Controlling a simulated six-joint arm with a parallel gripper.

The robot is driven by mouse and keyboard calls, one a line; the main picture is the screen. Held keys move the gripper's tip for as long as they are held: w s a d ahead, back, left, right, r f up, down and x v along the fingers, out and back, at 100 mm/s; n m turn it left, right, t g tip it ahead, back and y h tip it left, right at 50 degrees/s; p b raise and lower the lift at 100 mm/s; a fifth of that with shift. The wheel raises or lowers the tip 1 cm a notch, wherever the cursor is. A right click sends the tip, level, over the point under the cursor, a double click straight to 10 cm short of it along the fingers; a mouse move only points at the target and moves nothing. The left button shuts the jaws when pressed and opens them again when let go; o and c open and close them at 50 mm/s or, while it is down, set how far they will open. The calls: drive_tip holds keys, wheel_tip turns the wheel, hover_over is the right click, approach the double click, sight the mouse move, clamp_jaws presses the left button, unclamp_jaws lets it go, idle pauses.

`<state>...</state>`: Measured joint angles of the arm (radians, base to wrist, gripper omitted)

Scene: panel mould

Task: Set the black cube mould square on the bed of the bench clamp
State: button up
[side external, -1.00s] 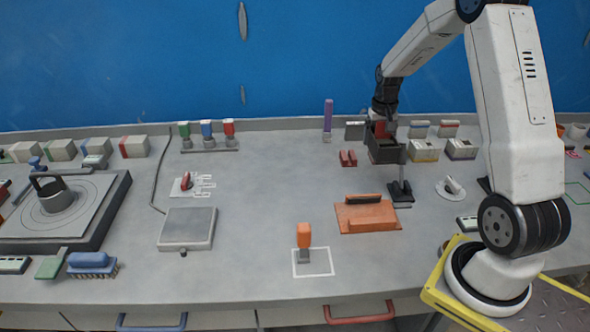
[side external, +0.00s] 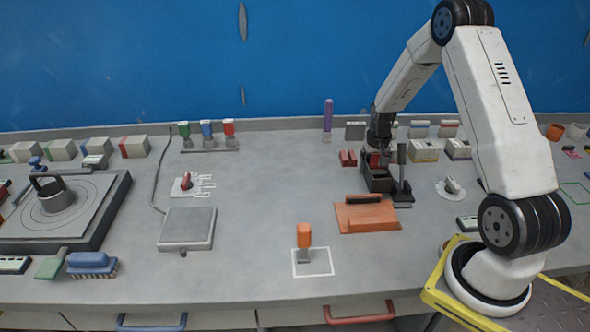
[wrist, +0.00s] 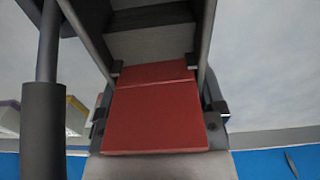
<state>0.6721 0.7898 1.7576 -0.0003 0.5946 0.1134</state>
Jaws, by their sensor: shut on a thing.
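The black cube mould (side external: 378,181) is an open-topped dark box. My gripper (side external: 378,160) is shut on it from above and holds it roughly upright, low over the bench. In the wrist view the dark inside of the mould (wrist: 150,40) shows beyond a red block face (wrist: 155,118). The bench clamp (side external: 402,194) has a dark base and an upright post just right of the mould. The mould hides the left part of its base. I cannot tell whether the mould touches the bed or sits square to it.
Small red blocks (side external: 348,158) stand left of the mould. Grey and yellow boxes (side external: 424,151) are behind to the right. The bench middle (side external: 270,185) is clear.

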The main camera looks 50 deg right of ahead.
drive_tip(key=shift+f, duration=1.2)
drive_tip(key=shift+f, duration=0.1)
drive_tip(key=o, duration=1.1)
wheel_tip(320, 180, up, 12)
drive_tip(key=shift+r, duration=0.15)
drive_tip(key=shift+a, duration=0.1)
drive_tip(key=a+r+n+t, duration=0.15)
drive_tip(key=a+n, duration=0.35)
drive_tip(key=a, duration=1.2)
drive_tip(key=s+a+n, duration=0.1)
drive_tip(key=s+a, duration=0.1)
drive_tip(key=a, duration=0.1)
drive_tip(key=s+a+n, duration=0.1)
drive_tip(key=s+a, duration=0.2)
drive_tip(key=a, duration=0.1)
drive_tip(key=s+a+n+t, duration=0.1)
drive_tip(key=s+a+n, duration=0.1)
drive_tip(key=s+a, duration=0.1)
drive_tip(key=shift+a+r, duration=0.2)
drive_tip(key=shift+a, duration=0.55)
